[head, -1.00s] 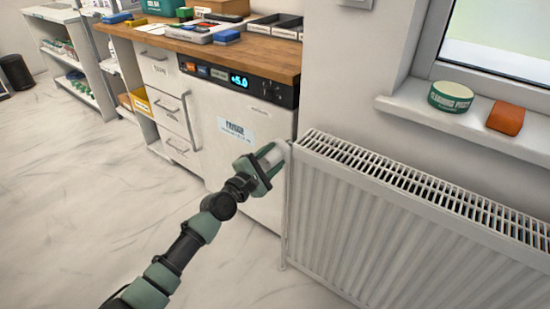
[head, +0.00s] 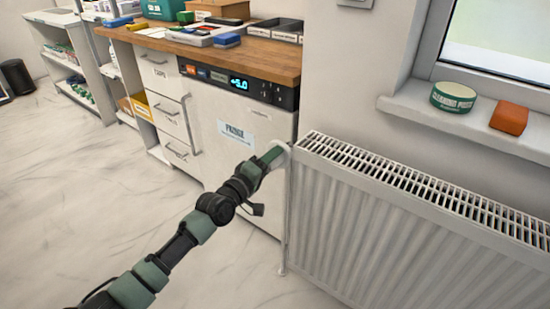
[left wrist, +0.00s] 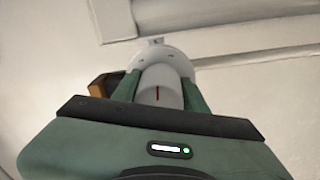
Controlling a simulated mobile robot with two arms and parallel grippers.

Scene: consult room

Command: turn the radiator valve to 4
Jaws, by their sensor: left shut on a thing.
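The white radiator (head: 370,225) stands under the window. Its white valve (head: 280,150) sits at the radiator's upper left end, mostly hidden behind my left gripper (head: 274,156) in the head view. In the left wrist view, the valve knob (left wrist: 160,88) shows a red mark line and lies between the two green fingers of my left gripper (left wrist: 161,90), which are shut on it. A pale round collar is behind the knob. I cannot read any number on it. My right gripper is not in view.
A fridge (head: 235,125) with a lit display stands left of the radiator under a wooden worktop (head: 200,48). A round tub (head: 453,96) and an orange block (head: 509,117) lie on the window sill (head: 410,103). The floor (head: 90,190) at left is clear.

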